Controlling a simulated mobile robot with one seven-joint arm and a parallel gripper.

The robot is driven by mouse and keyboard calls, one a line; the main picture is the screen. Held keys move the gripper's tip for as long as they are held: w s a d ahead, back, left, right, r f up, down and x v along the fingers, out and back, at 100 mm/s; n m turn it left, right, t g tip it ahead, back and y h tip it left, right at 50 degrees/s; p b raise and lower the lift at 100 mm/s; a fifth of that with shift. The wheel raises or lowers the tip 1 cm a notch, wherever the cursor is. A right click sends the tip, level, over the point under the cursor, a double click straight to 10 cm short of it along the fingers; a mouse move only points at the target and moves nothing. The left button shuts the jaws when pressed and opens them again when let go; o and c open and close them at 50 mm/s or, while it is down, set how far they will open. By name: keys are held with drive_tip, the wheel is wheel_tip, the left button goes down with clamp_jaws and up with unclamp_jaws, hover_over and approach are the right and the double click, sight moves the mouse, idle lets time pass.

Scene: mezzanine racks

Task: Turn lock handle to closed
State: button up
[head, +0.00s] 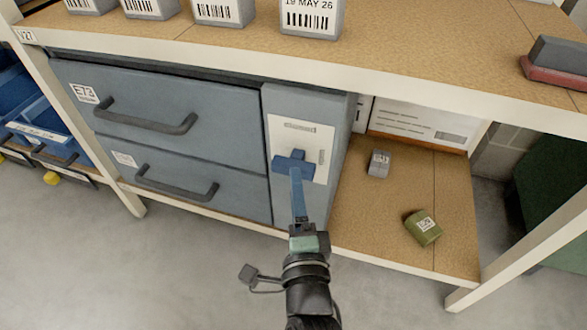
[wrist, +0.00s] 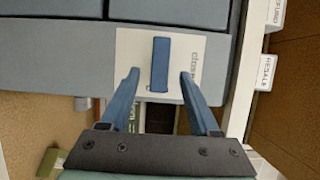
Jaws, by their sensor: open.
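The lock handle (head: 294,161) is a blue bar on a white plate (head: 312,133) on the grey panel right of the drawers. In the wrist view the handle (wrist: 160,65) lies lengthwise between the finger tips, with a visible gap to each. Part of a word starting "clos" shows on the plate beside it; the rest is hidden by a finger. In the head view the handle lies roughly level, crosswise to my arm. My gripper (wrist: 160,77) is open, its two blue fingers straddling the handle's near end. In the head view my gripper (head: 296,178) partly covers the handle.
Grey drawers (head: 160,140) with dark pull handles stand left of the panel. A small grey block (head: 379,163) and a green block (head: 423,228) lie on the lower shelf at right. The upper shelf's pale edge (head: 400,92) overhangs the panel.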

sight(296, 163)
drive_tip(key=shift+w+a+b, duration=0.2)
drive_tip(key=shift+w+b, duration=0.7)
drive_tip(key=shift+w, duration=2.05)
clamp_jaws()
